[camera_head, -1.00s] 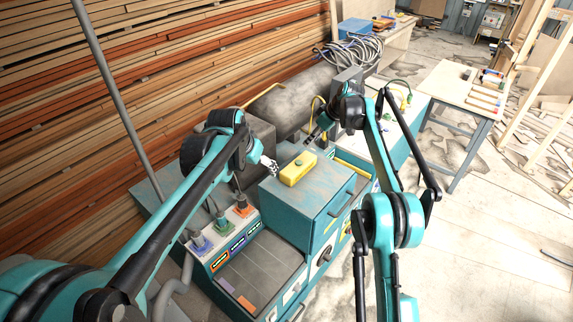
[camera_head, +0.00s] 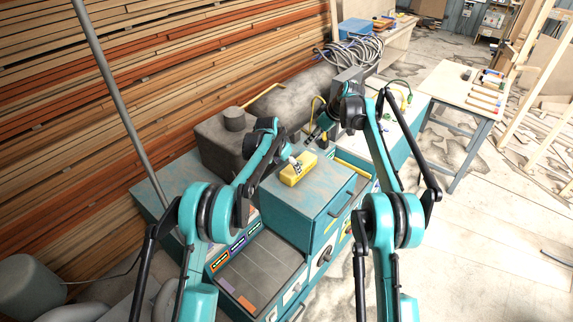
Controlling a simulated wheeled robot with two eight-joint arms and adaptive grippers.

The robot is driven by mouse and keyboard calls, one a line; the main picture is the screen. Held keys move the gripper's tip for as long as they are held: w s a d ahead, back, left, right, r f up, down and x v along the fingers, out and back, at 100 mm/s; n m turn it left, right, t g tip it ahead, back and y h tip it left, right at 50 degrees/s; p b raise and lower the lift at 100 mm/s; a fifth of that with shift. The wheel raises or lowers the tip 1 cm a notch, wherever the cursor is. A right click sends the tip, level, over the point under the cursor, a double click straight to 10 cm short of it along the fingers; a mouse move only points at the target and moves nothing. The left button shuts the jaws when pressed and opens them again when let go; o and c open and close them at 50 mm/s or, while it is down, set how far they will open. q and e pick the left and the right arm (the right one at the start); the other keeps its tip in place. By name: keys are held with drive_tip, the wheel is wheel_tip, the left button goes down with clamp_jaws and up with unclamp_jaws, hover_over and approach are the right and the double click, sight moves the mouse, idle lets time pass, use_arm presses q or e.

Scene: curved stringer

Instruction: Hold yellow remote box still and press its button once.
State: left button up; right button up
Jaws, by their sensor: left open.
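The yellow remote box (camera_head: 299,175) lies on top of the teal cabinet (camera_head: 310,197), near its back left edge. My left gripper (camera_head: 296,162) is open, with its pale fingers at the left end of the box, over or against its top. I cannot tell whether they touch it. My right gripper (camera_head: 314,136) is behind the box, a short way above and to the right of it, and is small and dark. I cannot tell whether its fingers are open or shut. The button on the box is not clear to see.
A dark grey machine body (camera_head: 222,145) stands behind and left of the cabinet. A yellow hooked piece (camera_head: 319,108) rises near my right gripper. A lower dark tray top (camera_head: 260,268) lies in front of the cabinet. The cabinet top to the right of the box is bare.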

sight(290, 171)
use_arm(q)
drive_tip(key=x, duration=0.7)
drive_tip(key=c, duration=1.6)
drive_tip(key=shift+o, duration=0.2)
use_arm(e)
clamp_jaws()
